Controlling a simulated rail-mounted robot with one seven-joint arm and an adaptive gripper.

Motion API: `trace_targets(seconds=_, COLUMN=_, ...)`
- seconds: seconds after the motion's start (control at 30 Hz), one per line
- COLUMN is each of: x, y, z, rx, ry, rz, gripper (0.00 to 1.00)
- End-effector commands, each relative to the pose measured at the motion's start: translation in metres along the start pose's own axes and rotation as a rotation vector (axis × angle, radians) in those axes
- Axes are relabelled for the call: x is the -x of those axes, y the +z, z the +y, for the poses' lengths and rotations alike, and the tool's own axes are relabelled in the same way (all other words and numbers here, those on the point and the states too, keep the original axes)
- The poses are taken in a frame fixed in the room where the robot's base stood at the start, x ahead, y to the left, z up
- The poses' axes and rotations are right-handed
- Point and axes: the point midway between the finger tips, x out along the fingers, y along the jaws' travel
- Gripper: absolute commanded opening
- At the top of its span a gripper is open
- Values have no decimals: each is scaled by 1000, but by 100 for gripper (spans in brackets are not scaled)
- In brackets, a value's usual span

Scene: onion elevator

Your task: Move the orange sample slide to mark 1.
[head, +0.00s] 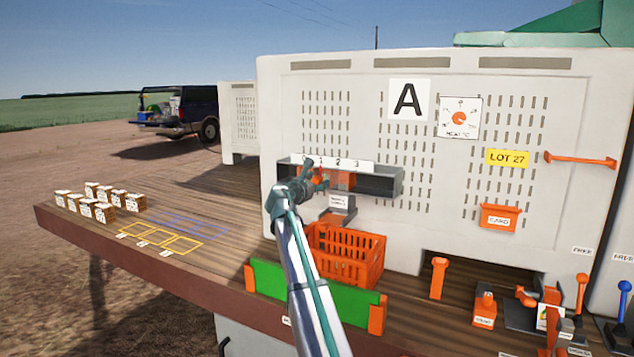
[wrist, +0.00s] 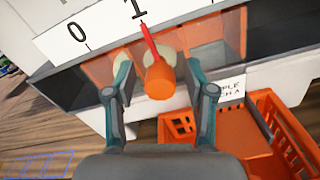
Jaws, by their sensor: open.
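The orange slide's round handle (wrist: 160,82) shows in the wrist view, with a thin red pointer (wrist: 148,42) rising from it. The pointer's tip is at or very near the mark 1 (wrist: 138,9) on the white scale (wrist: 108,25). My gripper (wrist: 157,70) is open, one finger on each side of the handle. Gaps seem to show between fingers and handle; contact is unclear. In the head view my gripper (head: 315,172) is in front of the grey slide housing (head: 378,184) and hides most of the handle.
An orange crate (head: 345,262) stands below the housing, behind a green board (head: 310,292). Several small labelled boxes (head: 96,200) and yellow outlined squares (head: 160,238) are on the deck to the left. Orange and blue levers (head: 581,290) stand at right.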

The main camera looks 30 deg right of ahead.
Motion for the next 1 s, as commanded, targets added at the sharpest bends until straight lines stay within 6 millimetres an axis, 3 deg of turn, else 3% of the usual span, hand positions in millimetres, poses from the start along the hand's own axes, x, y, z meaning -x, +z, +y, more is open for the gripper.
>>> trace_targets(seconds=0.6, x=102, y=0, z=-1, rx=0, ry=2, rz=0, gripper=55)
trace_targets(seconds=1.0, x=115, y=0, z=0, rx=0, ry=-1, rz=0, gripper=55)
